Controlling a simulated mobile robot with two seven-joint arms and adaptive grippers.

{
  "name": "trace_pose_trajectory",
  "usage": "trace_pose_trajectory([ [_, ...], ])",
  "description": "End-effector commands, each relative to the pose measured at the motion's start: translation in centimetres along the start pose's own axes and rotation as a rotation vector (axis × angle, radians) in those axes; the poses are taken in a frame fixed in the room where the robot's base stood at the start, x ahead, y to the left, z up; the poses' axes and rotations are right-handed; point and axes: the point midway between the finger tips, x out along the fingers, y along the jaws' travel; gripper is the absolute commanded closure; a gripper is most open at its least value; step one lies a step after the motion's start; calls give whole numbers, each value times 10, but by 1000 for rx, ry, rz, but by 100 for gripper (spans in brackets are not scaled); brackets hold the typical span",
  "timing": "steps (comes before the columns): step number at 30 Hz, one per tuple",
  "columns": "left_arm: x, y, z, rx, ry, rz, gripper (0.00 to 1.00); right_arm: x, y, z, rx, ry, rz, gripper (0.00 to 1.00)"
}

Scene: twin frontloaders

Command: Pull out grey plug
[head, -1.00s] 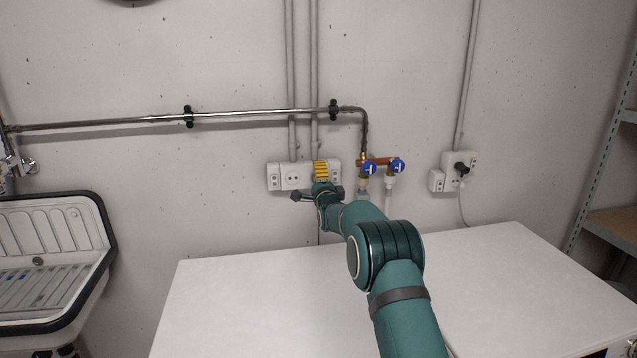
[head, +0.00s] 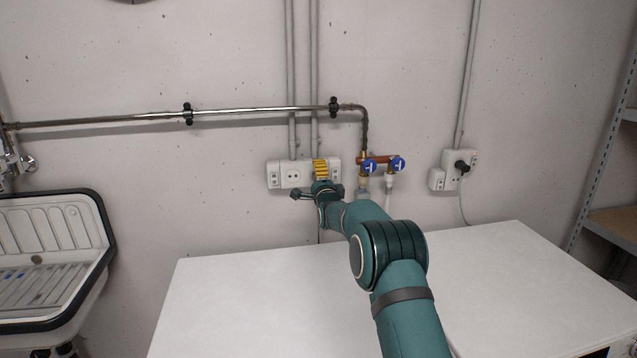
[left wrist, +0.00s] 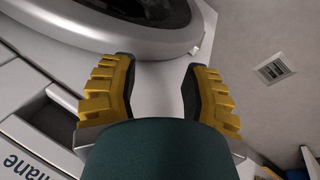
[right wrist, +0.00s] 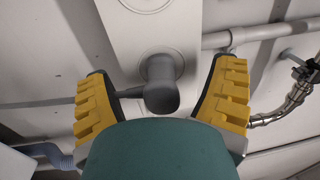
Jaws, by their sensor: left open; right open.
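The grey plug (right wrist: 160,84) sits in a socket of the white wall outlet strip (head: 292,175), with its cord leading off to the left in the right wrist view. My right gripper (right wrist: 158,76) is open, with one yellow finger on each side of the plug and visible gaps between. In the head view my right gripper (head: 320,168) is at the right part of the strip and hides the plug. My left gripper (left wrist: 160,66) is open and empty in the left wrist view, facing a silver-rimmed front-loader (left wrist: 110,38). It is outside the head view.
Blue-handled valves (head: 370,167) and a metal pipe (head: 250,112) are close to the right gripper. A black plug (head: 461,168) is in another outlet further right. A white worktop (head: 240,300) lies below, with a sink (head: 45,265) at left and shelves (head: 612,225) at right.

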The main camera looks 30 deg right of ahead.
Motion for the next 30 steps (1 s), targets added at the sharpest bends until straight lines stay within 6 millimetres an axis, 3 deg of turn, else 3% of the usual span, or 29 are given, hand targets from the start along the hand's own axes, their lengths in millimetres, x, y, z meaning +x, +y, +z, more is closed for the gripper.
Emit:
trace_pose_trajectory([
  [30, 9, -3, 1, 0, 0, 0, 53, 0, 0, -1, 0, 1, 0, 16],
])
